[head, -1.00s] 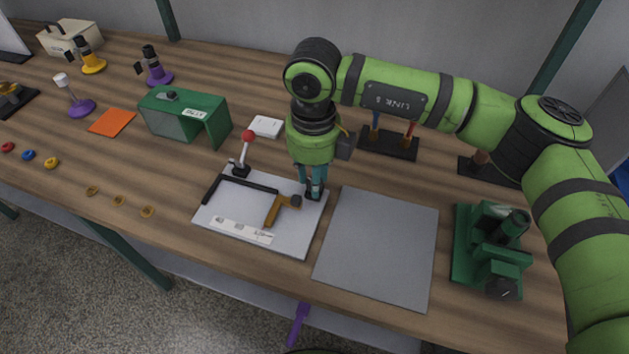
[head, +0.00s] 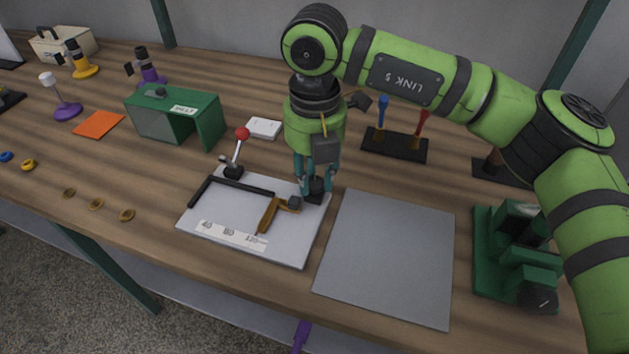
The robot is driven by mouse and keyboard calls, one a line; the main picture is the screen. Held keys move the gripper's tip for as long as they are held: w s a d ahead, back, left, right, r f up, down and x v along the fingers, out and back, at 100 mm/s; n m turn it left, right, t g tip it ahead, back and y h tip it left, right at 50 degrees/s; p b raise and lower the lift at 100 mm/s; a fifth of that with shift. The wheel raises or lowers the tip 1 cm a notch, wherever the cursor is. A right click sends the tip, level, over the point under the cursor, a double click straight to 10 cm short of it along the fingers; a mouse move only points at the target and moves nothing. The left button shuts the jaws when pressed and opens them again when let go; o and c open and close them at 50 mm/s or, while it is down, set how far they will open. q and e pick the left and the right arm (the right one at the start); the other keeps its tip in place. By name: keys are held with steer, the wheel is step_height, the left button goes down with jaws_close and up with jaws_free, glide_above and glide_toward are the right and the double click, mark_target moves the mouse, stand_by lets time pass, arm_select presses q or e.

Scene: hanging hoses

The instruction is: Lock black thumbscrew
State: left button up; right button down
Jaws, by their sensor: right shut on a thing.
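The black thumbscrew (head: 316,187) stands at the back right corner of a light grey plate (head: 290,247) on the workbench. My right gripper (head: 315,183) comes down from above, and its teal fingers are shut on the thumbscrew from both sides. The fingers hide part of it. On the plate are a black bar (head: 241,186), an ochre bracket (head: 268,214) with a dark knob (head: 294,203), and a white scale strip (head: 231,236) with numbers. A red-ball lever (head: 238,152) on a black base stands at the plate's back left. My left gripper is not in view.
A bare grey mat (head: 387,255) lies right of the plate. A green machine block (head: 520,256) stands farther right. A green housing (head: 180,115) and a white box (head: 264,128) stand behind the plate. A black rack (head: 395,145) holds blue and red tools. Small rings lie at left.

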steer(key=shift+w+d+r+m+b, duration=0.15)
steer(key=shift+m+b, duration=0.15)
steer(key=shift+m, duration=0.25)
steer(key=shift+w+a+m+b, duration=0.1)
steer(key=shift+m+b, duration=0.2)
steer(key=shift+m, duration=0.25)
arm_select(q)
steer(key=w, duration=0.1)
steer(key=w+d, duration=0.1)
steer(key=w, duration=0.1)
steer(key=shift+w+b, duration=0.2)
steer(key=shift+b, duration=0.1)
arm_select(e)
steer(key=shift+r+m, duration=0.1)
steer(key=shift+m, duration=0.6)
steer(key=shift+d, duration=0.1)
steer(key=c, duration=1)
jaws_free()
steer(key=shift+o, duration=0.2)
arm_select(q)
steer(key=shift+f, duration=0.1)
